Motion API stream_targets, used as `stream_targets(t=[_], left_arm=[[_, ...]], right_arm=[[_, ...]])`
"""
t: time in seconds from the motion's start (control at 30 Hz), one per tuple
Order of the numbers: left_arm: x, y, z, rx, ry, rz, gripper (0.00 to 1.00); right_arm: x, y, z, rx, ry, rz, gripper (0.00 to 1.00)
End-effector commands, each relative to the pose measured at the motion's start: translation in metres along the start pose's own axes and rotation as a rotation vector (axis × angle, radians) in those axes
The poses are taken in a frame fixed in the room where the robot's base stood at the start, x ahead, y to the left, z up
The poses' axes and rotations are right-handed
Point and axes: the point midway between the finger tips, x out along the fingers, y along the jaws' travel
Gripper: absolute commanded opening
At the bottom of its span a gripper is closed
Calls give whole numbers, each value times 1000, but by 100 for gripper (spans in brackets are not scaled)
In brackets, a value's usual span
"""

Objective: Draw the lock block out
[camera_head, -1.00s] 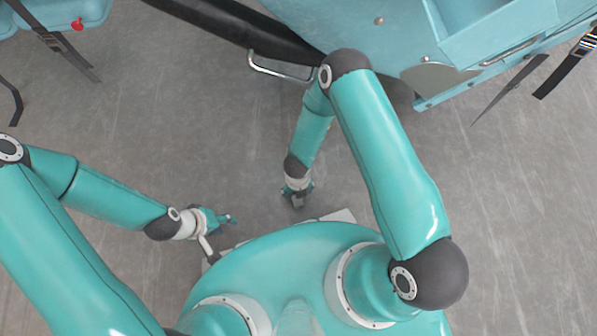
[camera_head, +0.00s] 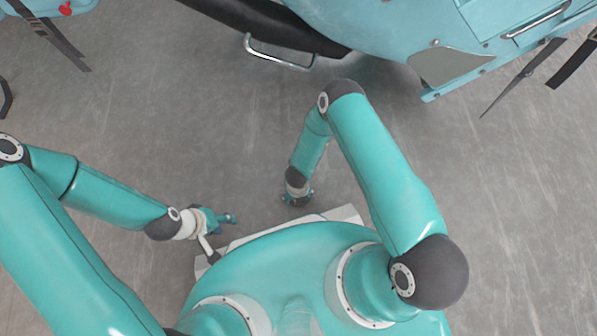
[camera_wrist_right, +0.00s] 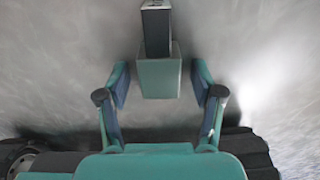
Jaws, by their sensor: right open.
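My right gripper (camera_wrist_right: 160,68) is open in the right wrist view, with one finger at each side. A grey-green block (camera_wrist_right: 158,78) with a dark bar above it shows between the fingers, with gaps on both sides. I cannot tell whether it is the lock block. In the head view my right gripper (camera_head: 297,199) points down in front of my base, and its fingers are barely visible. My left gripper (camera_head: 229,219) is left of it, with no held object visible; its jaw opening is unclear.
A light blue coaster car (camera_head: 400,30) fills the top right, with a metal handle (camera_head: 277,58) at its lower left. Another blue car (camera_head: 25,8) with a red knob (camera_head: 66,8) and dark straps is top left. The grey floor (camera_head: 170,110) between is clear.

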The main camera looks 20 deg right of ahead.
Motion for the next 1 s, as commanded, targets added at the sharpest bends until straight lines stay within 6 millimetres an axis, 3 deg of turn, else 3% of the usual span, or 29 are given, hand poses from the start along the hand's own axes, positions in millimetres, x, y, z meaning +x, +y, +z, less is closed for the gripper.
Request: stream_targets(t=[0.2,0.6,0.63,0.67,0.87,1.0], left_arm=[[0,0,0,0,0,0,40],[0,0,0,0,0,0,40],[0,0,0,0,0,0,40],[0,0,0,0,0,0,40],[0,0,0,0,0,0,40],[0,0,0,0,0,0,40]], right_arm=[[0,0,0,0,0,0,67],[0,0,0,1,0,0,0],[0,0,0,1,0,0,0],[0,0,0,1,0,0,34],[0,0,0,1,0,0,0],[0,-1,0,1,0,0,0]])
